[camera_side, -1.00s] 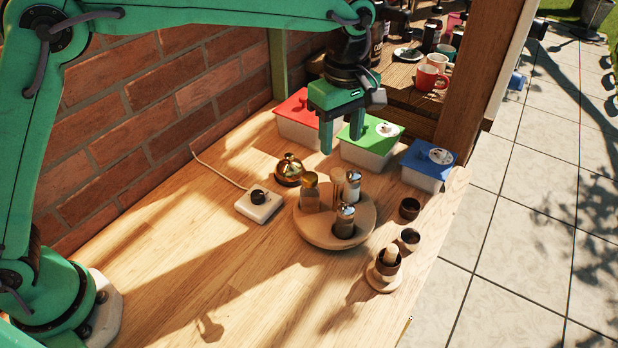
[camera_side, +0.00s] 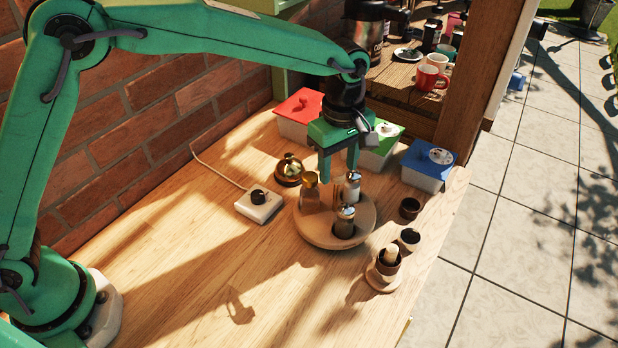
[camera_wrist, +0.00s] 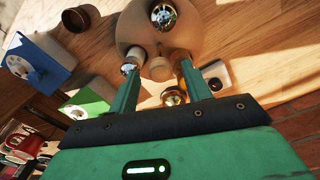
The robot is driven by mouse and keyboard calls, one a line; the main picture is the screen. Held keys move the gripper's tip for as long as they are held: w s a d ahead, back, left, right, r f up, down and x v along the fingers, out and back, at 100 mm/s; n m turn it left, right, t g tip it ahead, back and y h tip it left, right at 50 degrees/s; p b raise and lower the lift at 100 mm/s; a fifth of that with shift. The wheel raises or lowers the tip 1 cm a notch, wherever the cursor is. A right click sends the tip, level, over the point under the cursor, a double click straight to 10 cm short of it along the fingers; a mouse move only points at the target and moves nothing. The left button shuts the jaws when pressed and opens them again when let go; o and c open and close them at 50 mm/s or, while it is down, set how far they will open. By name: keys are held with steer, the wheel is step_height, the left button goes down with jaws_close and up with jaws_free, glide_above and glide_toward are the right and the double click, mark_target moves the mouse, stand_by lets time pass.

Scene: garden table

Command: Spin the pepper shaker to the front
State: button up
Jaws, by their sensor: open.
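A round wooden turntable (camera_side: 318,234) stands on the table and carries several shakers. A metal-topped shaker with dark contents (camera_side: 344,222), apparently the pepper, stands on its near side; its shiny top also shows in the wrist view (camera_wrist: 163,15). A shaker with white contents (camera_side: 351,190) is at the back right, and a glass bottle with a brownish top (camera_side: 310,194) at the left. My gripper (camera_side: 338,173) is open, pointing down over the turntable's back part. In the wrist view a wooden knob (camera_wrist: 160,68) shows between its fingertips (camera_wrist: 158,76); contact cannot be told.
A brass bell (camera_side: 289,168) and a white box with a black dial (camera_side: 259,205) sit left. Lidded boxes in red (camera_side: 298,106), green (camera_side: 384,143) and blue (camera_side: 430,160) stand behind. Small cups (camera_side: 409,208) are right, near the table edge. The front left is clear.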

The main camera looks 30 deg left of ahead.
steer(key=shift+f, duration=0.4)
jaws_close()
steer(key=shift+n, duration=4)
